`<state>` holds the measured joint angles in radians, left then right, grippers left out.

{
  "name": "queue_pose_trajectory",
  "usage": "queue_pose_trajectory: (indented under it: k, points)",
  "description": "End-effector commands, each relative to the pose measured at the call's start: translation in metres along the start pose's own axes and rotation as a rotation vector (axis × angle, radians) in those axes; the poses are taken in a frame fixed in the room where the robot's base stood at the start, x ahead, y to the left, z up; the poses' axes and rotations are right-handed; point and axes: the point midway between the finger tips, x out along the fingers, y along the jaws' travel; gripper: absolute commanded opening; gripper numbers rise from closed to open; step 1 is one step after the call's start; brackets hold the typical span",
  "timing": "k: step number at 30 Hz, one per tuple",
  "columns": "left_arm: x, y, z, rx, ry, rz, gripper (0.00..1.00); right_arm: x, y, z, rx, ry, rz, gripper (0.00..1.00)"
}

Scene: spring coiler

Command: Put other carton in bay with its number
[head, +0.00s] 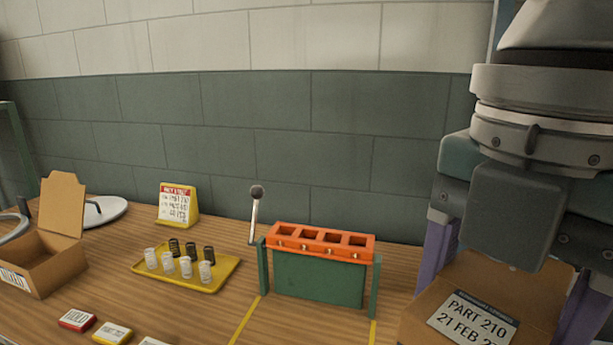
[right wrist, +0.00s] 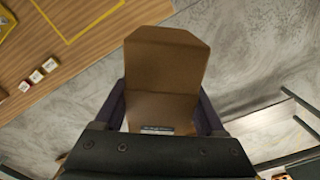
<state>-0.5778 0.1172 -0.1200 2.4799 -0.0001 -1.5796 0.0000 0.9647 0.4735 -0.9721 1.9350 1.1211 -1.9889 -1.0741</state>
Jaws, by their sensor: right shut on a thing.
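My right gripper (head: 505,285) is shut on a brown open-topped carton at the right of the head view, one purple finger on each side. Yellow bay lines (head: 243,322) mark the table front. My left gripper is out of view.
An orange-topped green fixture (head: 318,282) with several square holes and a lever (head: 255,215) stands mid-table. Left of it are a yellow tray (head: 215,285) of springs and a yellow sign (head: 177,205). Small labelled blocks (head: 77,320) line the front. Grey floor (right wrist: 255,65) lies beside the table.

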Motion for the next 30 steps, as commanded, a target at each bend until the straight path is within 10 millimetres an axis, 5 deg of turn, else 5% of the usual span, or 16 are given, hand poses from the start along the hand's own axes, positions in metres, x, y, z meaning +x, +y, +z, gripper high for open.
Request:
queue_pose_trajectory:
  k: [1,21,30]
  points:
    - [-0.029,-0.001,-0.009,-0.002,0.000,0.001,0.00,-0.034,-0.001,0.003,0.078,-0.005,0.006,0.00]
    - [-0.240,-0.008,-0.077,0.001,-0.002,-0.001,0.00,-0.300,-0.040,0.025,1.521,-0.002,0.010,0.00]
    - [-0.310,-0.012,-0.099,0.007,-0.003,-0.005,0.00,-0.387,-0.058,0.028,2.075,-0.004,-0.005,0.00]
